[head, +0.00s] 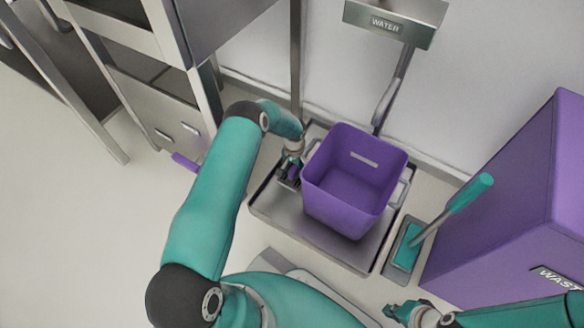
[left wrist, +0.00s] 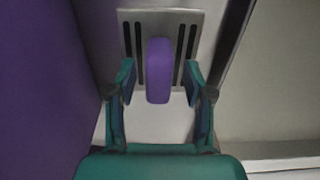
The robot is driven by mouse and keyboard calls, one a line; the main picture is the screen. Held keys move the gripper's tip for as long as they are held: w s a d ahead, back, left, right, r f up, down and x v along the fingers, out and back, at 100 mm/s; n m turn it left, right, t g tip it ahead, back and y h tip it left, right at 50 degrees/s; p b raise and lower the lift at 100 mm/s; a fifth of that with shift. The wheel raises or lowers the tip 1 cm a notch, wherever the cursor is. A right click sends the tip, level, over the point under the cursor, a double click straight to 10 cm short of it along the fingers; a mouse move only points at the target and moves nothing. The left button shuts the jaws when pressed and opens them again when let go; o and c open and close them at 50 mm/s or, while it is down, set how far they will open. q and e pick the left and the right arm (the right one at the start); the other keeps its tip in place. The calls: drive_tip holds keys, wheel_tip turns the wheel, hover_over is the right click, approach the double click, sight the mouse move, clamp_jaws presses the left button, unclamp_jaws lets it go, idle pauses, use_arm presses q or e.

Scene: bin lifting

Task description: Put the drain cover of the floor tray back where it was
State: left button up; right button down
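The drain cover (left wrist: 187,22) is a metal plate with dark slots and a purple upright handle (left wrist: 158,70), seen in the left wrist view. My left gripper (left wrist: 158,80) is open, with a finger on each side of the handle and a visible gap on both sides. In the head view my left gripper (head: 290,174) is low over the left part of the metal floor tray (head: 300,232), beside the purple bin; it mostly hides the cover there. I cannot tell how the cover sits relative to the drain opening. My right gripper (head: 402,312) is at the bottom edge, its opening unclear.
A purple bin (head: 345,190) with side handles stands in the tray, close to my left gripper. A teal-handled tool (head: 450,208) stands in a small holder right of the tray. A large purple waste container (head: 510,210) is at right, metal shelving at left. Floor at left is clear.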

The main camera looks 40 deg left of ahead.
use_arm(q)
wheel_tip(320, 180, up, 8)
drive_tip(key=p, duration=0.3)
drive_tip(key=shift+f+p, duration=0.1)
drive_tip(key=shift+p, duration=0.25)
idle(0.4)
drive_tip(key=shift+s+f, duration=0.1)
